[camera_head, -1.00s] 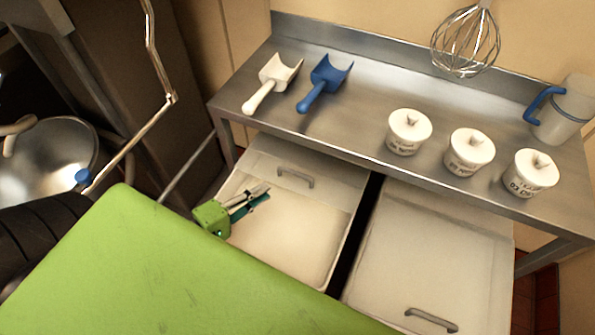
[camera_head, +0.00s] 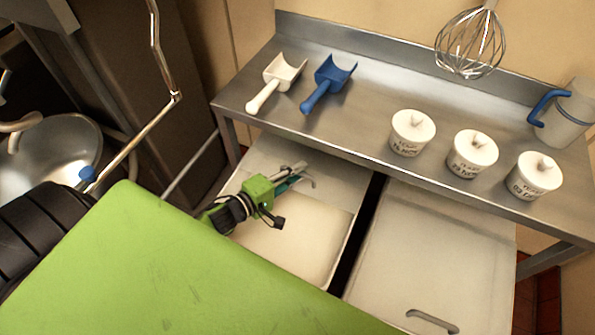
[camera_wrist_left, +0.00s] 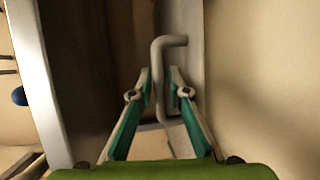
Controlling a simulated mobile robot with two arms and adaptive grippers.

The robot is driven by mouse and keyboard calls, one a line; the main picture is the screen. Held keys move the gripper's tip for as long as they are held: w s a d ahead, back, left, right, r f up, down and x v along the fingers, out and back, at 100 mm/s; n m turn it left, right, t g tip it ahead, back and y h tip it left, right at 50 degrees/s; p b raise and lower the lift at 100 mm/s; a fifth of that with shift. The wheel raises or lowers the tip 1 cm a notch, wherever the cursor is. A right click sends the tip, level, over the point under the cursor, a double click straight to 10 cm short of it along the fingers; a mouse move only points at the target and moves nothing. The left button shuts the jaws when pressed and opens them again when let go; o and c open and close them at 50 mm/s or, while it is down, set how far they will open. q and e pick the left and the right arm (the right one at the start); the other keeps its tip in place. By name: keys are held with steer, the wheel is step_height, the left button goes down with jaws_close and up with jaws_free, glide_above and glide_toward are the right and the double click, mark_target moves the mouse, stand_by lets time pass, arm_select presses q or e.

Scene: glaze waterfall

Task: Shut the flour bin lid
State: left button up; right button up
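The left flour bin (camera_head: 338,262) stands under the steel table with pale flour (camera_head: 290,245) showing in its front part. Its pale lid (camera_head: 338,175) covers only the back part. The lid's grey handle (camera_head: 309,179) is partly hidden by my left gripper (camera_head: 300,174), which reaches over the flour. In the left wrist view the handle (camera_wrist_left: 157,85) lies between the two teal fingers of the left gripper (camera_wrist_left: 160,74). The fingers are apart, with a gap at least on the right side of the handle; contact on the left is unclear. My right gripper is out of view.
A second bin beside it has its lid (camera_head: 430,250) over it, handle (camera_head: 432,320) at the front. On the steel table (camera_head: 350,125) are a white scoop (camera_head: 277,80), a blue scoop (camera_head: 327,82), three lidded tubs (camera_head: 472,153) and a jug (camera_head: 565,115). A whisk (camera_head: 470,42) hangs above.

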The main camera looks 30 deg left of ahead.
arm_select(q)
steer(key=c, duration=0.4)
steer(key=shift+s, duration=0.2)
steer(key=shift+c, duration=0.2)
steer(key=s+d+p, duration=0.1)
steer(key=s+p, duration=0.5)
steer(key=s, duration=1.6)
steer(key=shift+p, duration=0.4)
steer(key=shift+s+d, duration=0.1)
steer(key=shift+s, duration=0.05)
steer(key=o, duration=0.4)
steer(key=shift+o, duration=0.2)
steer(key=v, duration=1.2)
